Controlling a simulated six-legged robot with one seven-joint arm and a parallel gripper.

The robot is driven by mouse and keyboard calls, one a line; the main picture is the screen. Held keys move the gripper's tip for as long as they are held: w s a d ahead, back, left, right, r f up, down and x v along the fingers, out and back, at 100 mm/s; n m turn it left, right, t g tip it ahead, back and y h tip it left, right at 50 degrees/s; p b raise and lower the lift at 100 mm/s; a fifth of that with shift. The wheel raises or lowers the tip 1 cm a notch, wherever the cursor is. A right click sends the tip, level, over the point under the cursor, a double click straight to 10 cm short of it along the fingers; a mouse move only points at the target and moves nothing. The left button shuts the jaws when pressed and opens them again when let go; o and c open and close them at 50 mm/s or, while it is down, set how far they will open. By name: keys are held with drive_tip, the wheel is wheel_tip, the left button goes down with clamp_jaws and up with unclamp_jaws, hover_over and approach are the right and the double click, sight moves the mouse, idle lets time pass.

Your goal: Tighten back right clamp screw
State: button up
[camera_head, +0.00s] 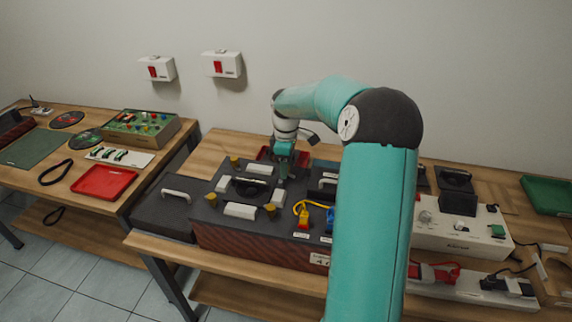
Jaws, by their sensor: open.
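A dark grey box (218,226) with a reddish-brown front stands on the middle table. On its top, several white blocks surround a black round part (247,187). Yellow screw knobs show at the back left (234,161), front left (211,199) and front right (270,210) of this group. My gripper (284,175) points down over the back right of the group, open. The back right clamp screw is not clearly visible; my gripper covers that spot. I cannot tell whether my gripper touches it.
A yellow-and-red tool (303,216) lies on the box, right of the group. A red tray (262,154) is behind my gripper. My arm hides part of the table. A white device (455,228) stands right; the left table holds a red tray (104,182).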

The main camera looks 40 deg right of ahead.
clamp_jaws()
drive_tip(key=c, duration=1)
unclamp_jaws()
drive_tip(key=shift+m, duration=0.4)
drive_tip(key=c, duration=1)
unclamp_jaws()
drive_tip(key=m, duration=0.3)
drive_tip(key=shift+a+m, duration=0.1)
drive_tip(key=shift+m, duration=0.2)
drive_tip(key=c, duration=1)
unclamp_jaws()
drive_tip(key=m, duration=0.4)
drive_tip(key=c, duration=1)
unclamp_jaws()
drive_tip(key=m, duration=0.6)
drive_tip(key=shift+w+m, duration=0.1)
drive_tip(key=shift+m, duration=0.3)
drive_tip(key=c, duration=1)
unclamp_jaws()
drive_tip(key=m, duration=0.6)
drive_tip(key=shift+m, duration=0.4)
drive_tip(key=c, duration=1)
unclamp_jaws()
